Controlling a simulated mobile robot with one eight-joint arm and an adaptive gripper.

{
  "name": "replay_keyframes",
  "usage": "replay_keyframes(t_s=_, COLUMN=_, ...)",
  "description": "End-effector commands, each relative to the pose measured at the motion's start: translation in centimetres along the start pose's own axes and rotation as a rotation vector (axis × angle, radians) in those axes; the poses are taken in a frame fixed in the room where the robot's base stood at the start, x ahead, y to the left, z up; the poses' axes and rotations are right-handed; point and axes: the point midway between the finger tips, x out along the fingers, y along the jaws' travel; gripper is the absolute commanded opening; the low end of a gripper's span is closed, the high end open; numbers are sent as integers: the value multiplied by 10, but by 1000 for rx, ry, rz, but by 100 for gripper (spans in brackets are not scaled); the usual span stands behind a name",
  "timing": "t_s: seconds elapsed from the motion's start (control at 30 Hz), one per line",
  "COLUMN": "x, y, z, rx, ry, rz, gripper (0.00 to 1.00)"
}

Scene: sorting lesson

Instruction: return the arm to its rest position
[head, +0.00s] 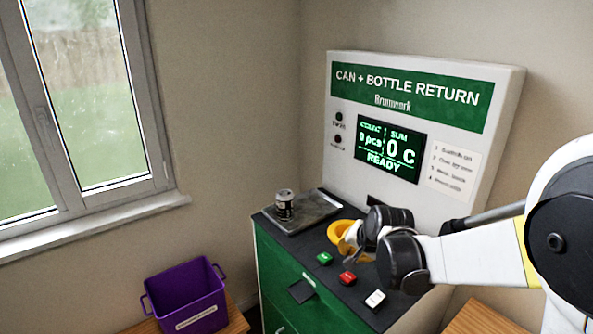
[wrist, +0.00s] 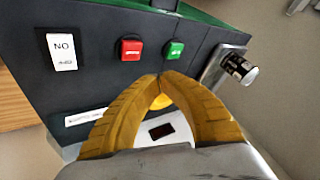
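My gripper (head: 345,238) is over the counter (head: 296,252) in front of the return machine (head: 330,165). In the wrist view, the two yellow fingers of my gripper (wrist: 160,78) curve inward and their tips meet. I see nothing held between them. A small yellow patch shows between the fingers; I cannot tell what it is. My arm reaches in from the right of the head view, bent at dark joints.
A dark can (head: 284,205) stands upright on a metal tray (head: 318,209) at the counter's left. Green (head: 324,258), red (head: 347,278) and white (head: 375,299) buttons line the front edge. A purple bin (head: 188,299) stands on a wooden surface at lower left.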

Motion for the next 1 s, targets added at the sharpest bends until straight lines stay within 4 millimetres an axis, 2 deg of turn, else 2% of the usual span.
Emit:
replay_keyframes(t_s=0.27, x=-78, y=25, z=52, rx=-199, ry=7, rz=33, gripper=0)
replay_keyframes(t_s=0.5, x=-132, y=65, z=117, rx=-396, ry=12, rz=67, gripper=0)
replay_keyframes(t_s=0.73, x=-154, y=105, z=172, rx=-548, ry=12, rz=94, gripper=0)
replay_keyframes(t_s=0.83, x=-157, y=116, z=186, rx=-587, ry=12, rz=101, gripper=0)
replay_keyframes(t_s=1.0, x=-159, y=121, z=192, rx=-610, ry=12, rz=106, gripper=0)
